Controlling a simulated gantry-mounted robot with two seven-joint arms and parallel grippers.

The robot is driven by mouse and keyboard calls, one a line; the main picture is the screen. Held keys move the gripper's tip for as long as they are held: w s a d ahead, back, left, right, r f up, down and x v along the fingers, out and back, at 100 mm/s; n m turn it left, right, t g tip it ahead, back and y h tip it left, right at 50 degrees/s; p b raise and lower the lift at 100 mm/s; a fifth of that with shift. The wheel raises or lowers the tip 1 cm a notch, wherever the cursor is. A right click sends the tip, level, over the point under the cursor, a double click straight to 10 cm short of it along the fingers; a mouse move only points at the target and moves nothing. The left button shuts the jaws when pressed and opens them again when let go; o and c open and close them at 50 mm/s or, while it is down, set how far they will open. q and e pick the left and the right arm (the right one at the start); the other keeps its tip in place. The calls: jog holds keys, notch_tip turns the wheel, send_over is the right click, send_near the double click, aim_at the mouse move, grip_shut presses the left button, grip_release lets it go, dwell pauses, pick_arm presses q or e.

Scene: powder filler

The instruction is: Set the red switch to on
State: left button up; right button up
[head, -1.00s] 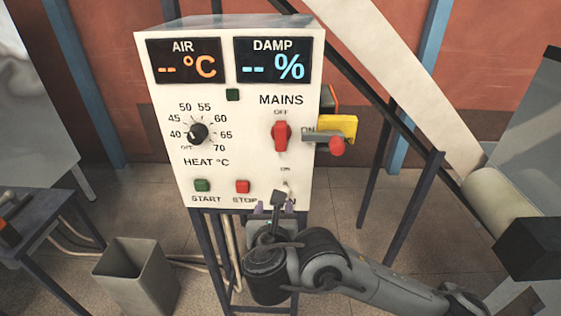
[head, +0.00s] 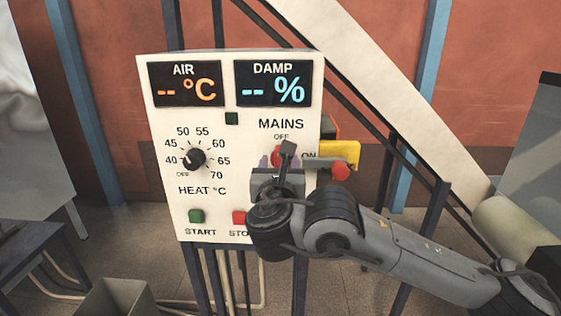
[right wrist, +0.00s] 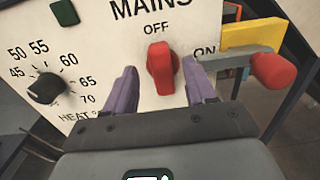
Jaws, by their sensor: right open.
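The red MAINS switch (right wrist: 161,68) is on the front of the white control panel (head: 160,130). In the right wrist view it stands upright, under the OFF label, with ON written to its right. In the head view the switch (head: 277,154) is partly hidden by my right gripper (head: 283,163). My right gripper is open, with its purple fingers (right wrist: 160,90) to the left and right of the switch's lower part. I cannot tell whether they touch it. My left gripper is not in view.
A side lever with a red knob (head: 340,172) and a yellow block (head: 341,153) stick out at the panel's right edge, close to my right gripper. The black heat dial (head: 194,158), green START button (head: 196,215) and red STOP button (head: 239,217) are on the panel's left and lower parts.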

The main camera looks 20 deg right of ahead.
aim_at(280, 159)
jog(key=shift+x, duration=1.7)
jog(key=shift+s, duration=0.1)
grip_shut()
jog(key=shift+f, duration=0.1)
